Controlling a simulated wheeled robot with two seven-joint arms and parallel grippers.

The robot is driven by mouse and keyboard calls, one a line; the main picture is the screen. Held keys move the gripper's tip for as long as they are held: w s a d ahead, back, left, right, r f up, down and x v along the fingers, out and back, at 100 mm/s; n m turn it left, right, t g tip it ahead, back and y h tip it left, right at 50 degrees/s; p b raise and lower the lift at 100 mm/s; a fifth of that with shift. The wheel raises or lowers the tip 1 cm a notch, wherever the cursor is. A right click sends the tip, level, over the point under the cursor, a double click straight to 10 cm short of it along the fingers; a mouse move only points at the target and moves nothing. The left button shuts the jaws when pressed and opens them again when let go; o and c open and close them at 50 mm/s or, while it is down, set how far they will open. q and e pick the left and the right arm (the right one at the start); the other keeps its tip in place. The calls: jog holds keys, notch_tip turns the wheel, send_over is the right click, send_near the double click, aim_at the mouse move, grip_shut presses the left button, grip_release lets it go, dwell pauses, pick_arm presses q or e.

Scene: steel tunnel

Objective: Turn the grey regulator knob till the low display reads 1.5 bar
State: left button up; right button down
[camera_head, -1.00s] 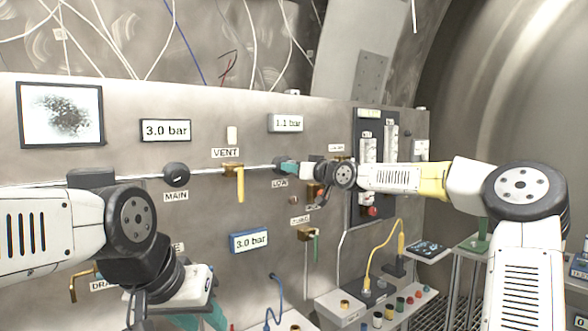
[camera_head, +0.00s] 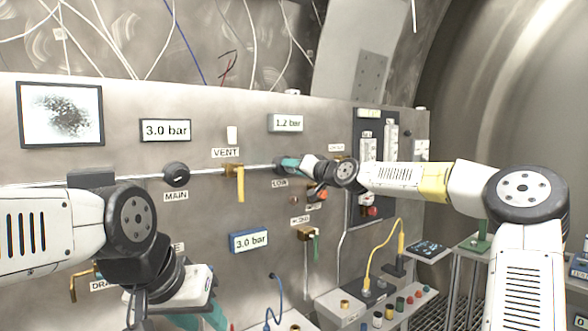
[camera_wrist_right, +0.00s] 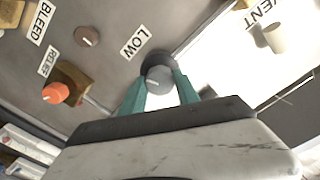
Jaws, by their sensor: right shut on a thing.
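The low display (camera_head: 286,123) on the panel reads 1.2 bar. The grey regulator knob (camera_wrist_right: 158,76) sits above the LOW label, which shows in the right wrist view (camera_wrist_right: 134,42). My right gripper (camera_wrist_right: 160,88) is shut on the knob, with a teal finger on each side of it. In the head view my right gripper (camera_head: 290,164) reaches the panel and largely hides the knob. My left gripper (camera_head: 205,318) hangs low at the left, cut off by the bottom edge; its finger opening cannot be made out.
The black MAIN knob (camera_head: 176,174) and the yellow VENT lever (camera_head: 240,184) are left of the right gripper. An orange relief knob (camera_wrist_right: 55,92) is close to it. Two other displays (camera_head: 166,130) and (camera_head: 249,241) read 3.0 bar. A yellow cable (camera_head: 372,255) rises from a bench at the lower right.

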jog(key=shift+m, duration=1.2)
jog(key=c, duration=0.9)
grip_release()
jog(key=shift+d, duration=0.1)
jog(key=v, duration=0.7)
jog(key=shift+s+d, duration=0.2)
jog(key=shift+s, duration=0.1)
